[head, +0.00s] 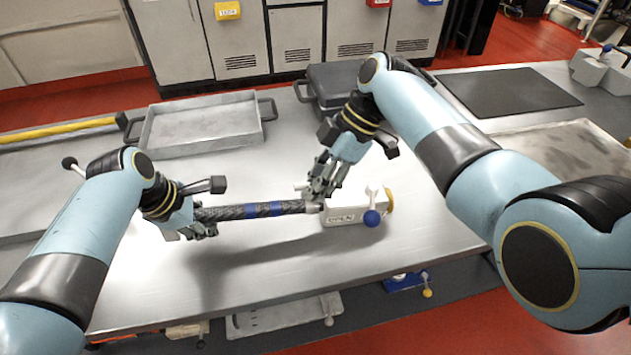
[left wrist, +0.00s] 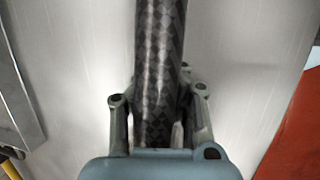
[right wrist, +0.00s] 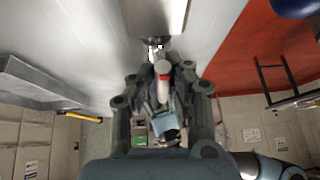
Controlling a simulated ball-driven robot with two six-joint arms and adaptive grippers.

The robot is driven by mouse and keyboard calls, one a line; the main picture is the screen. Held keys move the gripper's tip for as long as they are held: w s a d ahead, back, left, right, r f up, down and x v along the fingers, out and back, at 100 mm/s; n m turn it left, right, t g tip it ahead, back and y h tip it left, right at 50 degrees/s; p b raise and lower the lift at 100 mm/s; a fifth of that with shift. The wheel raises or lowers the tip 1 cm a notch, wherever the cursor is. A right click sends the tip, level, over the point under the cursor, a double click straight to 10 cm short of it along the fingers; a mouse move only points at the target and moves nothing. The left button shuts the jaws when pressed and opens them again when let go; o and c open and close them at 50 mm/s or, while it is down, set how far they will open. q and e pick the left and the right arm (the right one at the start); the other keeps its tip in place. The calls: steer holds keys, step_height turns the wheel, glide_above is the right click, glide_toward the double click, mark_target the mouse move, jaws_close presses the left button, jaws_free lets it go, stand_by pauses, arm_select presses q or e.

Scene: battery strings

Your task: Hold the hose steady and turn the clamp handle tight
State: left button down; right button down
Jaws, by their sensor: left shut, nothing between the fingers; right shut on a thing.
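The dark braided hose (head: 240,212) with blue bands lies across the middle of the table in the head view. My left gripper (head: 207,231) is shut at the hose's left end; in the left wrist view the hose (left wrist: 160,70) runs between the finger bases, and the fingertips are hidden. The white clamp block (head: 341,214) stands just right of that end.
A grey metal tray (head: 200,145) and a dark case (head: 333,82) stand at the back of the table. A dark mat (head: 510,94) lies at the back right. The table front below the hose is clear.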

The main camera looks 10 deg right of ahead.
steer(key=m+t, duration=0.1)
steer(key=m, duration=0.2)
steer(key=shift+s+a+r+m+t+y, duration=0.1)
steer(key=shift+s+a+m+t+y, duration=0.05)
steer(key=shift+m+t+y, duration=0.2)
steer(key=m+t, duration=0.2)
steer(key=m, duration=0.2)
steer(key=shift+a, duration=0.1)
steer(key=shift+m+t, duration=0.55)
steer(key=shift+m, duration=0.5)
steer(key=shift+a+r+m, duration=0.1)
steer(key=shift+m, duration=0.2)
steer(key=shift+m+t+h, duration=0.5)
steer(key=shift+m+h, duration=0.1)
steer(key=shift+m, duration=0.6)
steer(key=shift+m+t+h, duration=0.5)
steer(key=shift+m+h, duration=0.05)
steer(key=shift+m, duration=0.65)
stand_by(1.1)
steer(key=c, duration=1.4)
jaws_free()
steer(key=shift+s, duration=0.1)
steer(key=shift+o, duration=0.4)
